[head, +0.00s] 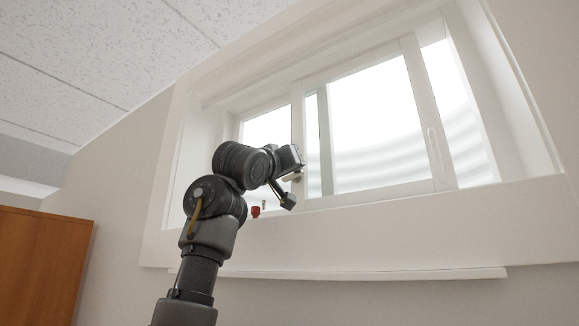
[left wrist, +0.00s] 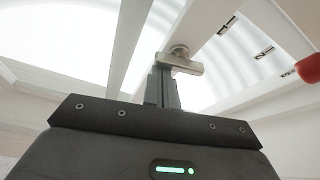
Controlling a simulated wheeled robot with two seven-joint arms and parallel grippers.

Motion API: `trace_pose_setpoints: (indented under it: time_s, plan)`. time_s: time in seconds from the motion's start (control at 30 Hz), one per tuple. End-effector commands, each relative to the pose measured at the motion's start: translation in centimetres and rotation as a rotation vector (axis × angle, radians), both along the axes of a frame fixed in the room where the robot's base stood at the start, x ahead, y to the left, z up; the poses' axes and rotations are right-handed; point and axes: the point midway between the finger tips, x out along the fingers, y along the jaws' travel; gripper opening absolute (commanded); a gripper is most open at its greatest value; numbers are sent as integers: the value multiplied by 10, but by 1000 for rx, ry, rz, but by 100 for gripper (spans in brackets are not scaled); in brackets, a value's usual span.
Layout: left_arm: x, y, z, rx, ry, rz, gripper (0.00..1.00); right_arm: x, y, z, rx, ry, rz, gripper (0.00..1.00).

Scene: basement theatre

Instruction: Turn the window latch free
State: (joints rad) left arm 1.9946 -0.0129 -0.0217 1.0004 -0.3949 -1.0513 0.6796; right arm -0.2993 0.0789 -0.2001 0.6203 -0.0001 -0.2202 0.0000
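The window latch (left wrist: 182,63) is a small pale metal bar with a round pivot, on the upright window frame in the left wrist view. In the head view it is mostly hidden beside my left gripper (head: 293,178), which is raised against the window. In the left wrist view the two dark fingers of my left gripper (left wrist: 163,70) are close together, with their tips at the left end of the latch bar. I see no clear gap between the fingers. Whether the tips touch the bar I cannot tell. My right gripper is not in view.
The sliding window (head: 370,130) sits in a deep white recess with a sill (head: 400,205) below. A small red object (head: 255,211) is by the sill, and a red end shows at the right of the wrist view (left wrist: 308,68). A brown wooden cabinet (head: 40,265) stands lower left.

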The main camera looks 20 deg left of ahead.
Motion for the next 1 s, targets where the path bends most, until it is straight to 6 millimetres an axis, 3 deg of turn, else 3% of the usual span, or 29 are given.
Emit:
trace_pose_setpoints:
  time_s: [0.17, 0.43, 0.47, 0.5, 0.8, 1.0]
  plan:
    - [0, 1, 11, -1, 0, 0, 0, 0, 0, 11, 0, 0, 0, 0]
    - [2, 5, 46, -1, 0, -5, 0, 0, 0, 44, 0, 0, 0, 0]
    - [0, 6, 43, -1, 0, -5, 0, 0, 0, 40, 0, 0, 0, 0]
    - [-7, 7, 30, -1, -3, -5, 0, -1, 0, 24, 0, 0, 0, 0]
    - [-55, 18, 13, -2, -4, -6, 0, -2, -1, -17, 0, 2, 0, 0]
    - [-81, 23, 7, 0, -3, -5, 0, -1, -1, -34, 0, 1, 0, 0]
